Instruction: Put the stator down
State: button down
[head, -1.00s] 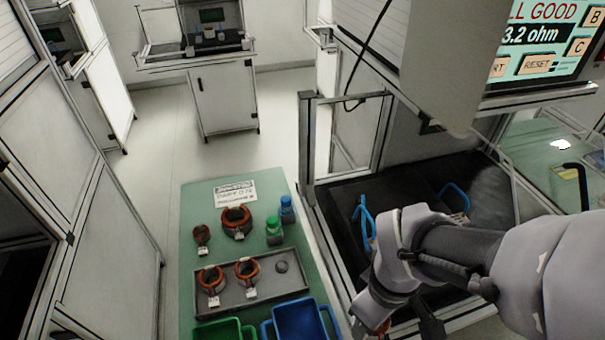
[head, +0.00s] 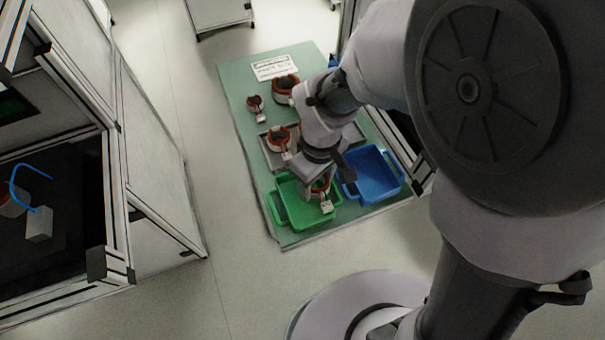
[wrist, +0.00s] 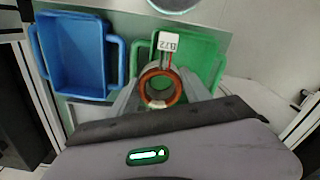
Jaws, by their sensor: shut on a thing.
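The stator, an orange-red ring with a white tag reading B72, shows in the wrist view (wrist: 161,88) between the two fingers of my gripper (wrist: 160,92). My gripper is shut on it. In the head view my gripper (head: 318,180) points down over the green bin (head: 288,205), and the stator's white tag (head: 327,207) shows below the fingers. The stator is over the green bin; I cannot tell whether it touches the bin floor. The green bin also shows behind the stator in the wrist view (wrist: 205,50).
A blue bin (head: 372,178) stands right of the green bin on the green table (head: 240,115). A grey tray (head: 268,150) behind holds a stator (head: 279,138), partly hidden by my arm. More stators (head: 255,103) and a sign (head: 270,67) are farther back. A workstation (head: 60,240) stands at left.

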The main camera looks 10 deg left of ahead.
jog(key=shift+a+f, duration=0.1)
jog(key=shift+a, duration=0.95)
jog(key=shift+s+a+f+b, duration=0.1)
jog(key=shift+a+f+b, duration=0.1)
jog(key=shift+f+b, duration=0.4)
jog(key=shift+w+a+f+b, duration=0.1)
jog(key=shift+a+f+b, duration=0.2)
jog(key=shift+f, duration=0.35)
jog(key=shift+s+a+f+b, duration=0.1)
jog(key=shift+a+f+b, duration=0.05)
jog(key=shift+f+b, duration=0.45)
jog(key=c, duration=0.8)
grip_release()
jog(key=shift+o, duration=0.2)
notch_tip(320, 180, up, 12)
jog(key=p, duration=0.6)
jog(key=s+d+r+m+t+y, duration=0.1)
jog(key=s+d+r+m+t, duration=0.2)
jog(key=d+r+m, duration=0.4)
jog(key=s+d+r+m+t+y, duration=0.1)
jog(key=s+d+r+m+t, duration=0.1)
jog(key=s+d+r+m, duration=0.2)
jog(key=d+r+m, duration=0.2)
jog(key=d+m, duration=0.2)
jog(key=d, duration=0.1)
jog(key=shift+d+r+t, duration=0.2)
jog(key=shift+r+t, duration=0.2)
